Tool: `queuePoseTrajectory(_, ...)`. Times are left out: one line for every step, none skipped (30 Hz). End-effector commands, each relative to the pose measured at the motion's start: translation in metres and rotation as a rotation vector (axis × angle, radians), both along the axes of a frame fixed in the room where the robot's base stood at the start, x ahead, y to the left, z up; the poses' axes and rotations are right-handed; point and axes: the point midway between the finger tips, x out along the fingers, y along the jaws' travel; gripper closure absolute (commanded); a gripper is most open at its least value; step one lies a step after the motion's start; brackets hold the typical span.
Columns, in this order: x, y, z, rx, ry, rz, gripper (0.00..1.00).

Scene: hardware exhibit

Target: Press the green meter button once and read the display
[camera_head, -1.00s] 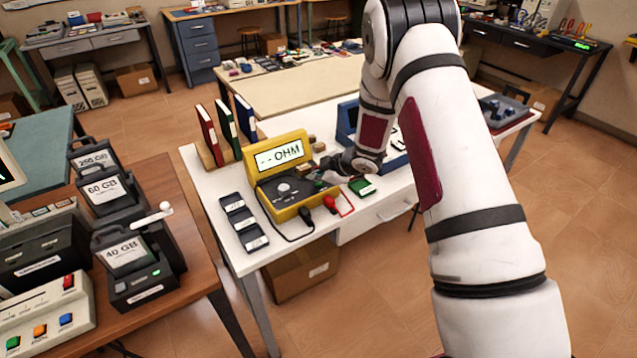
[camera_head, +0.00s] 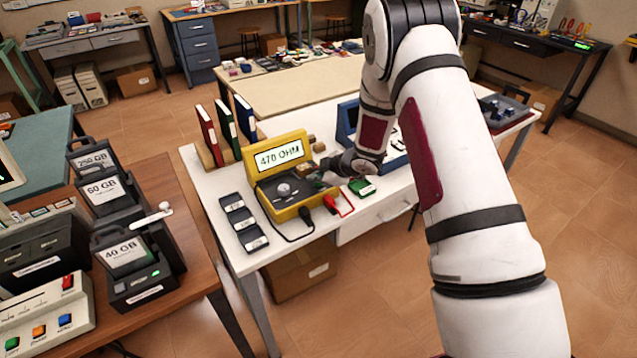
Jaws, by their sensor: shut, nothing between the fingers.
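The yellow meter (camera_head: 291,209) stands on the white table (camera_head: 213,186) with its lid raised. Its display (camera_head: 279,156) reads "470 OHM". The dark control panel (camera_head: 275,194) carries a round grey knob (camera_head: 284,190). My gripper (camera_head: 325,176) is at the right edge of the panel, low over it, and is shut and empty. The green button is hidden or too small to make out near my fingertips. Whether the fingertips touch the panel cannot be told.
A red probe (camera_head: 331,204) and a black probe lie before the meter. A small green block (camera_head: 361,187) sits right of it. Red, green and blue binders (camera_head: 227,129) stand behind. A blue device (camera_head: 346,121) stands behind my wrist.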

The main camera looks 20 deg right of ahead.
Motion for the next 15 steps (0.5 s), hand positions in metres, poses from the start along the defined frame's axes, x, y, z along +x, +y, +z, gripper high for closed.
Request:
queuePoseTrajectory(0.000,0.000,0.003,0.000,0.000,0.000,1.00)
queuePoseTrajectory(0.000,0.000,0.004,0.000,-0.001,-0.001,1.00)
queuePoseTrajectory(0.000,0.000,0.007,0.001,0.000,0.001,1.00)
queuePoseTrajectory(0.000,0.000,0.008,0.001,0.000,0.001,1.00)
queuePoseTrajectory(0.000,0.000,0.010,0.000,-0.001,0.001,1.00)
queuePoseTrajectory(0.000,0.000,0.012,0.000,-0.001,0.001,1.00)
queuePoseTrajectory(0.000,0.000,0.013,-0.001,0.000,0.001,1.00)
queuePoseTrajectory(0.000,0.000,0.014,-0.001,0.000,0.001,1.00)
queuePoseTrajectory(0.000,0.000,0.015,-0.001,0.000,0.001,1.00)
queuePoseTrajectory(0.000,0.000,0.015,-0.001,0.000,0.001,1.00)
queuePoseTrajectory(0.000,0.000,0.015,-0.001,0.000,0.001,1.00)
queuePoseTrajectory(0.000,0.000,0.015,-0.001,0.000,0.001,1.00)
queuePoseTrajectory(0.000,0.000,0.015,-0.001,0.000,0.001,1.00)
queuePoseTrajectory(0.000,0.000,0.015,-0.001,0.000,0.001,1.00)
queuePoseTrajectory(0.000,0.000,0.015,-0.001,0.000,0.001,1.00)
